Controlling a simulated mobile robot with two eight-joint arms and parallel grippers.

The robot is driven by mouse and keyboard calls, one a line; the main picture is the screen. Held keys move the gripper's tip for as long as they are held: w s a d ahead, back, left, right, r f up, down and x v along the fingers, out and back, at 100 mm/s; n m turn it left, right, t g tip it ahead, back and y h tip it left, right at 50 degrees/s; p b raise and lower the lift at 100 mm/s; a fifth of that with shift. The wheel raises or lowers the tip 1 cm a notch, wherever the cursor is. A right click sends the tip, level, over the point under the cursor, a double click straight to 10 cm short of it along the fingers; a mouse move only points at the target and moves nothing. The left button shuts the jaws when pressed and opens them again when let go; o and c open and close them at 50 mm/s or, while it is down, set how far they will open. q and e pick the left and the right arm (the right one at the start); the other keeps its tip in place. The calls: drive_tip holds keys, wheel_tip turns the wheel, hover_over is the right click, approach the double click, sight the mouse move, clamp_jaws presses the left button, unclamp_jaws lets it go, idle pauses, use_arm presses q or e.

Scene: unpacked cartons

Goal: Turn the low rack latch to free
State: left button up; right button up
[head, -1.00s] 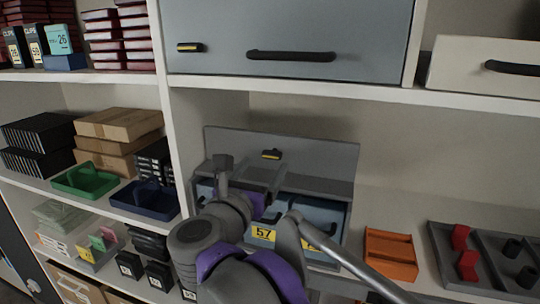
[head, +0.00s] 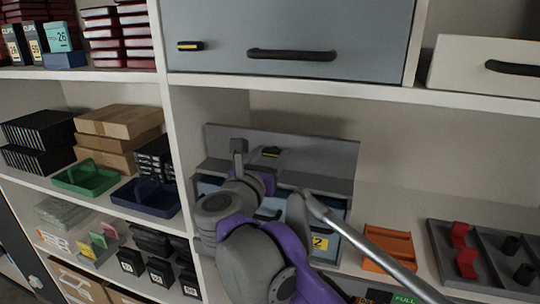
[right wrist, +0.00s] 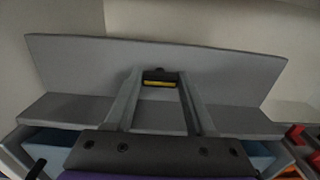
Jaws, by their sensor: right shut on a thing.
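The low rack (head: 330,150) is a grey unit with a tall back panel and blue drawers under a ledge; it stands on the middle shelf. Its latch (head: 271,152), a small black and yellow bar, is on the back panel and looks roughly level. In the right wrist view the latch (right wrist: 160,80) lies crosswise between the fingertips. My right gripper (right wrist: 159,76) is shut on the latch, a finger at each end. In the head view my right arm covers much of the drawers. My left gripper is not in view.
A grey-blue drawer front (head: 290,35) with a similar latch (head: 189,46) and a black handle hangs above. An orange tray (head: 388,247) and a dark tray with red blocks (head: 490,255) stand to the right. Green (head: 86,178) and navy (head: 147,197) carriers stand left, past an upright.

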clamp_jaws()
drive_tip(key=shift+n, duration=0.3)
drive_tip(key=n, duration=0.2)
drive_tip(key=shift+n, duration=0.3)
drive_tip(key=n, duration=0.3)
drive_tip(key=shift+n, duration=0.3)
drive_tip(key=n, duration=1.1)
drive_tip(key=shift+a+f, duration=0.1)
